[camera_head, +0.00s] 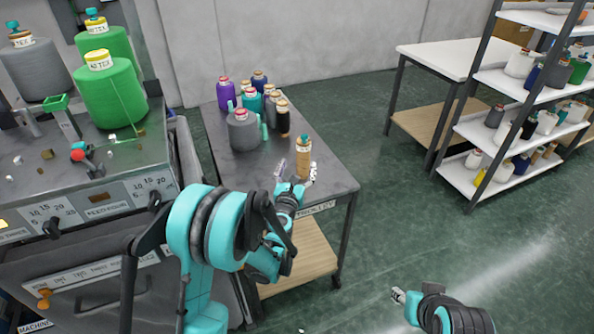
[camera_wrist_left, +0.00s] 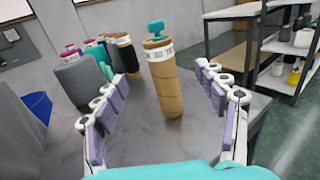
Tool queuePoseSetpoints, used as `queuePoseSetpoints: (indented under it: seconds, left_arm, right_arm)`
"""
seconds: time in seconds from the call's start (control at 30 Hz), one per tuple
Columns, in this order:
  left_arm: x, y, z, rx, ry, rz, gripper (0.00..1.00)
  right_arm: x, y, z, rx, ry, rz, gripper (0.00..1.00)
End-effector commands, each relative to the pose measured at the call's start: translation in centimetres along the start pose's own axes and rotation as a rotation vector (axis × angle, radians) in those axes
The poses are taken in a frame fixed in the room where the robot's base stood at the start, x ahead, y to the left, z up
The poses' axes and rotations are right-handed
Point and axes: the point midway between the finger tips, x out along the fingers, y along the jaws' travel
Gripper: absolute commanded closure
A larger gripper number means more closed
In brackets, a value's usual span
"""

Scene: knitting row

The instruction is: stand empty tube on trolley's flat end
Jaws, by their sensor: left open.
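The empty tube (camera_head: 303,158), bare tan card with a white printed band and a teal piece on top, stands upright on the flat top of the trolley (camera_head: 338,182), near its labelled front end. In the left wrist view the tube (camera_wrist_left: 166,88) stands between the fingers of my left gripper (camera_wrist_left: 162,82), with visible gaps on both sides. My left gripper (camera_head: 295,171) is open, low over the trolley top, its fingers either side of the tube. My right gripper (camera_head: 398,296) hangs over the floor at lower right, too small to read.
Several coloured yarn cones, including a grey one (camera_head: 243,133), cluster behind the tube on the trolley. The knitting machine (camera_head: 95,175) with large green cones is at left. A white table (camera_head: 450,57) and stocked shelves (camera_head: 530,84) stand at right. The floor between is clear.

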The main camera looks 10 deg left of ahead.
Motion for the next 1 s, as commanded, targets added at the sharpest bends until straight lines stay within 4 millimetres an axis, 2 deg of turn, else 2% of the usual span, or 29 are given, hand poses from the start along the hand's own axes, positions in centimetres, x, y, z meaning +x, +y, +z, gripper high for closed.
queuePoseSetpoints:
  seconds: [0.13,0.27,0.4,0.5,0.63,0.73,0.9,1.0]
  left_arm:
    - [-0.6,-0.6,1.5,0.102,0.0,-0.032,0.28]
    - [-2.5,-2.3,5.0,0.416,0.0,-0.127,0.28]
    - [-6.6,-4.5,8.2,0.905,0.001,-0.282,0.28]
    - [-10.4,-5.4,8.8,1.254,0.002,-0.406,0.28]
    - [-16.3,-5.4,8.1,1.694,0.005,-0.589,0.28]
    - [-21.3,-4.3,6.5,2.015,0.008,-0.755,0.28]
    - [-29.6,-0.9,3.2,2.466,0.009,-1.077,0.28]
    - [-33.4,1.1,1.6,2.636,0.007,-1.25,0.28]
  right_arm:
    - [0.1,0.0,0.1,0.0,0.0,0.0,0.6]
    - [0.1,0.0,0.0,0.0,0.0,0.0,0.6]
    - [0.1,0.0,0.0,0.0,0.0,0.0,0.6]
    - [0.1,0.0,0.0,0.0,0.0,0.0,0.6]
    - [0.1,0.0,0.0,0.0,0.0,0.0,0.6]
    - [0.1,0.0,0.0,0.0,0.0,0.0,0.6]
    - [0.1,0.0,0.1,0.0,0.0,0.0,0.6]
    - [0.1,0.0,0.1,0.0,0.0,0.0,0.6]
